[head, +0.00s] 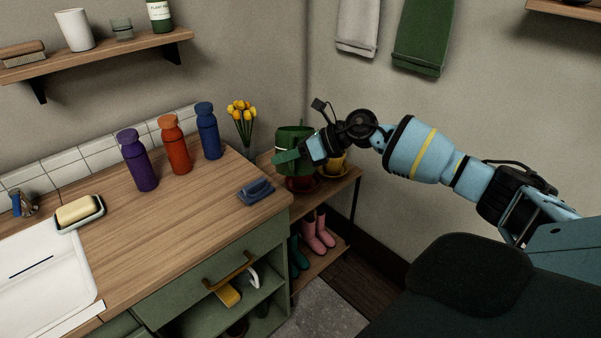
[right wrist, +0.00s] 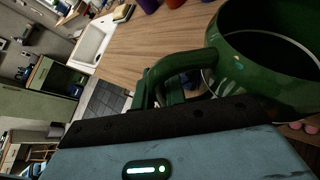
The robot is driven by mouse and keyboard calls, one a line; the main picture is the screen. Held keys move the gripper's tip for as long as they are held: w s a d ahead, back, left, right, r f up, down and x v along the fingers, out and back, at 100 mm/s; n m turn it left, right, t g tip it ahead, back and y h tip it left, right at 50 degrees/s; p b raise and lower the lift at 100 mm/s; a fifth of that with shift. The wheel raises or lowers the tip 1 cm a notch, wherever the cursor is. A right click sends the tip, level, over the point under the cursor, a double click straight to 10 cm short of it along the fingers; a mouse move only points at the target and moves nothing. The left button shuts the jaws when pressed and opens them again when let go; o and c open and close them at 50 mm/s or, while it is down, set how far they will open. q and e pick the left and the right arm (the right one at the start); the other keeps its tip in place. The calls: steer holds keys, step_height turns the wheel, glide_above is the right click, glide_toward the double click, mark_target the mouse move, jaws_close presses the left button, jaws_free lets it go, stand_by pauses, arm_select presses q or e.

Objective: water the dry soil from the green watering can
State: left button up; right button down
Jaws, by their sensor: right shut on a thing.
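The green watering can (head: 291,136) is held up over the low wooden bench in the corner, past the counter's right end. My right gripper (head: 308,151) is shut on its handle. In the right wrist view the can (right wrist: 262,88) fills the right side, its handle (right wrist: 178,68) at the jaws. A red pot (head: 303,184) stands on the bench below the can, and a yellow pot (head: 336,164) stands behind the gripper. Both are partly covered, and I cannot make out soil in either. My left gripper is not in view.
The counter (head: 185,215) holds purple (head: 138,162), orange (head: 175,147) and blue (head: 207,133) bottles, a blue cloth-like item (head: 256,191) and a soap dish (head: 80,215). Yellow flowers (head: 242,115) stand near the can. Pink boots (head: 318,232) sit on the bench's lower shelf.

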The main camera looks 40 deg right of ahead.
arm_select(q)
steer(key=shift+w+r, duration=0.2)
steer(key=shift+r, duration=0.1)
arm_select(e)
steer(key=shift+w+d+r, duration=0.1)
steer(key=shift+w+r, duration=0.05)
steer(key=shift+r, duration=0.1)
stand_by(1.4)
stand_by(0.3)
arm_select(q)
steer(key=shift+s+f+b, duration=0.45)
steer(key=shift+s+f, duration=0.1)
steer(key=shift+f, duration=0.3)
arm_select(e)
steer(key=f+n, duration=0.1)
steer(key=f+n+t+h, duration=0.1)
steer(key=shift+s+n+t, duration=0.2)
steer(key=shift+n+t, duration=0.1)
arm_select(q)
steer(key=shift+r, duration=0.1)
arm_select(e)
steer(key=shift+r, duration=0.1)
